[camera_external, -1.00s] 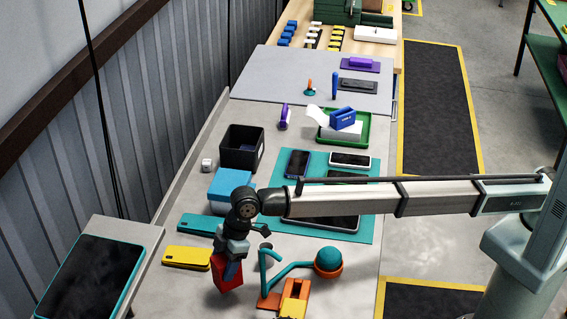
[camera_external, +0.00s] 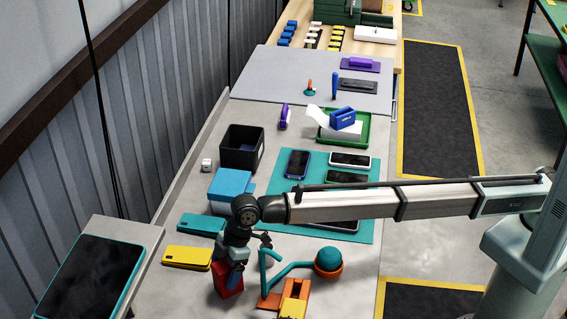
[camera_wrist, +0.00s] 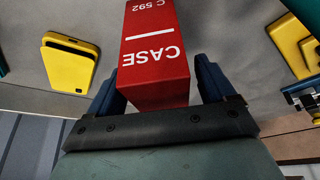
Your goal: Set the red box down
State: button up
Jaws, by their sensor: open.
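In the wrist view the red box (camera_wrist: 155,55) shows white "CASE" and "C 592" lettering. My gripper (camera_external: 232,274) is down at the box, with its dark blue fingers on either side of it. In the wrist view my gripper (camera_wrist: 160,80) is open around the box, with a narrow gap visible at the right finger.
A yellow case (camera_external: 187,257) lies just behind and left of the box, with a teal case (camera_external: 200,224) beyond. An orange holder (camera_external: 293,297) and a teal bent tube (camera_external: 268,275) stand close on the right. A blue box (camera_external: 230,185) and black bin (camera_external: 241,148) are farther back.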

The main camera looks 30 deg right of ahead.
jog(key=shift+r, duration=0.1)
jog(key=v, duration=1.2)
dwell(0.4)
